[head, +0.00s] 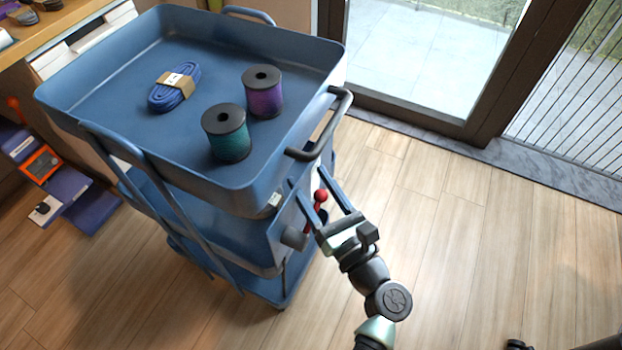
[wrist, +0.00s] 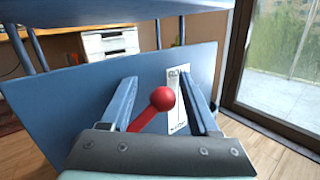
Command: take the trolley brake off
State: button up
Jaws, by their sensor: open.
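The blue trolley (head: 110,95) stands on the wooden floor at the left of the head view. Its brake lever, a red rod with a round red knob (head: 320,196), is on the trolley's end, below the black handle (head: 330,125). In the wrist view the red knob (wrist: 162,98) is large, and its rod slants down to the left. A white label plate (wrist: 178,100) with a slot is behind it. My gripper (head: 318,190) is open, with one finger on each side of the lever. I see no finger touching the knob. The rod's lower end is hidden behind my gripper.
The trolley's top tray holds a teal spool (head: 226,132), a purple spool (head: 262,92) and a bundle of blue cord (head: 174,87). A glass door (head: 430,45) is at the back. The floor (head: 480,260) at the right is mostly clear.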

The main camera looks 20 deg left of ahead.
jog(key=p+v, duration=0.2)
jog(key=v, duration=1)
jog(key=shift+d+p, duration=0.2)
jog(key=shift+p, duration=0.15)
